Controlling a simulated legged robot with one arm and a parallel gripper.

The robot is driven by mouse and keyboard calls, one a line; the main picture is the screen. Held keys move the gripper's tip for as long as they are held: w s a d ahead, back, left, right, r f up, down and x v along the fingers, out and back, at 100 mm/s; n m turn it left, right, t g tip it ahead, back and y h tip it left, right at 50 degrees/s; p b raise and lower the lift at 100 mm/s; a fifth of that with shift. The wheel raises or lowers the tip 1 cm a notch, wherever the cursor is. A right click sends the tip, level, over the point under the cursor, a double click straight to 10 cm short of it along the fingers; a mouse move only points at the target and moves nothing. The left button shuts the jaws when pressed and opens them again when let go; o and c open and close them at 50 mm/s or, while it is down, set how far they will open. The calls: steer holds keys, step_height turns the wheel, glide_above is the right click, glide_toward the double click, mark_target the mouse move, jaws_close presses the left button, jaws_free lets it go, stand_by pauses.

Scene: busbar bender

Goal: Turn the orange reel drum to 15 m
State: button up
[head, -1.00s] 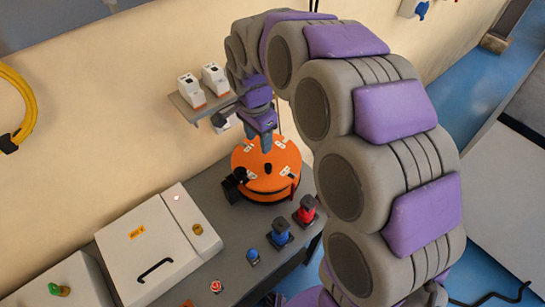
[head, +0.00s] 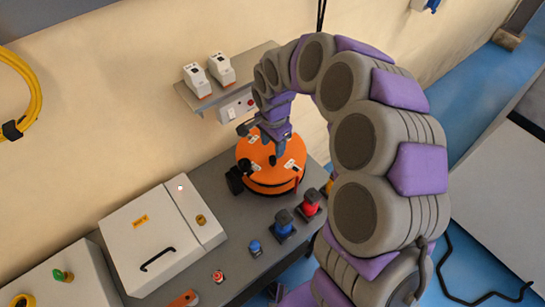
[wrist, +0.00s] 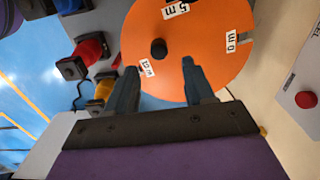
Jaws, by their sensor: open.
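The orange reel drum (head: 262,178) lies flat on the grey bench, with white labels on its top. In the wrist view the drum (wrist: 205,55) shows labels reading 5 m (wrist: 176,10) and 0 m (wrist: 231,42). A third label (wrist: 147,67), partly blurred, is close to my left finger. A black knob (wrist: 158,48) stands up from the drum's top, just beyond my fingertips. My gripper (wrist: 158,66) is open above the drum, its fingers spread either side of the knob's line, apart from it. In the head view my gripper (head: 272,152) hangs over the drum's top.
A black fitting (head: 236,180) sits at the drum's left side. Red (head: 310,201) and blue (head: 284,223) knobs stand in front on the bench. A white cabinet (head: 155,240) stands to the left. A wall shelf (head: 225,80) with two white devices is behind.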

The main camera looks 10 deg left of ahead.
mark_target(273, 157)
step_height(273, 157, down, 7)
steer(key=shift+b, duration=0.3)
steer(key=shift+c, duration=0.3)
jaws_close()
stand_by(0.3)
